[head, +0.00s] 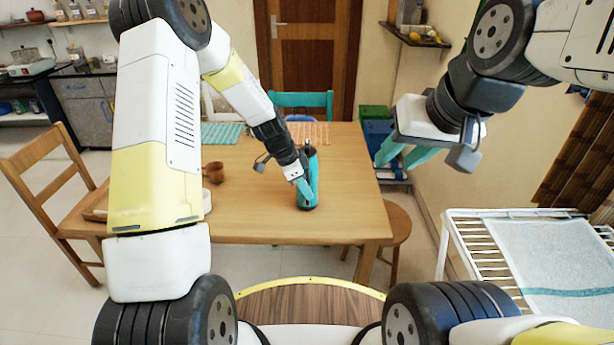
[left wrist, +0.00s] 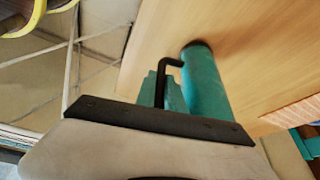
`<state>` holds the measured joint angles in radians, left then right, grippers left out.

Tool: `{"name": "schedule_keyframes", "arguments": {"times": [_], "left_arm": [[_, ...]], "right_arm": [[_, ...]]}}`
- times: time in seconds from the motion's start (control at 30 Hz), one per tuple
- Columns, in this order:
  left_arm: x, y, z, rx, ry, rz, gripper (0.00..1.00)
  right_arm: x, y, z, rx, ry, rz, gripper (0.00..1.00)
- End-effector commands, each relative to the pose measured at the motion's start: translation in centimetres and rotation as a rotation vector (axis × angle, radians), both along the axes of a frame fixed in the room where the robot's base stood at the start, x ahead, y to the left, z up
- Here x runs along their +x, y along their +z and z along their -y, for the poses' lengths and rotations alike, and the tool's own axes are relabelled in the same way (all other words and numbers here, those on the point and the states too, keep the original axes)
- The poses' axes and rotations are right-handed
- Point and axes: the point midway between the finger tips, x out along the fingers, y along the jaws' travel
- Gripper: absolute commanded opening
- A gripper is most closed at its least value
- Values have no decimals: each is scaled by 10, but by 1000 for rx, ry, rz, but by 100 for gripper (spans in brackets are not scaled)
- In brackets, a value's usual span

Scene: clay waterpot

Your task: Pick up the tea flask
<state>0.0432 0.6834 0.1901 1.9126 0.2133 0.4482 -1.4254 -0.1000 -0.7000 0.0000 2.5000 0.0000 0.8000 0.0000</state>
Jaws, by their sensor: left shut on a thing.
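The tea flask (head: 312,172) is a teal cylinder with a dark top and a black base. It is upright at the front middle of the wooden table, and I cannot tell whether its base touches the tabletop. My left gripper (head: 304,188) is at its near left side, with teal fingers shut on it. In the left wrist view the flask (left wrist: 208,90) is beside the fingers (left wrist: 162,90), and a black hooked handle runs between them. My right gripper (head: 402,157) is open and empty, in the air to the right of the table.
On the wooden table (head: 255,215), a brown cup (head: 215,173) is left of the flask. Placemats (head: 221,133) lie at the back. A wooden chair (head: 45,190) is at left, a round stool (head: 395,228) at right. A white rack (head: 470,235) with a towel is at far right.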

Motion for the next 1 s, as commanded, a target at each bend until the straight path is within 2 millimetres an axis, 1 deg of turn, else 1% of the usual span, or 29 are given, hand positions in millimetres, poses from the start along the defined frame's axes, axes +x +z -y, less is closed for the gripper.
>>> {"name": "schedule_keyframes", "arguments": {"times": [0.2,0.23,0.47,0.6,0.7,0.83,1.0], "left_arm": [[2,28,0,1,0,7,0],[-1,31,0,0,1,4,0],[-55,33,-1,0,-1,1,0],[-92,37,0,1,-1,1,0],[-116,39,0,1,0,2,0],[-139,40,0,1,1,2,0],[-155,42,0,0,1,2,0]], "right_arm": [[0,0,0,0,0,0,37],[0,0,0,0,0,0,37],[0,0,0,0,0,0,37],[0,0,0,0,0,0,37],[0,0,0,0,0,0,37],[0,0,0,0,0,0,37],[0,0,0,0,0,0,37]]}}
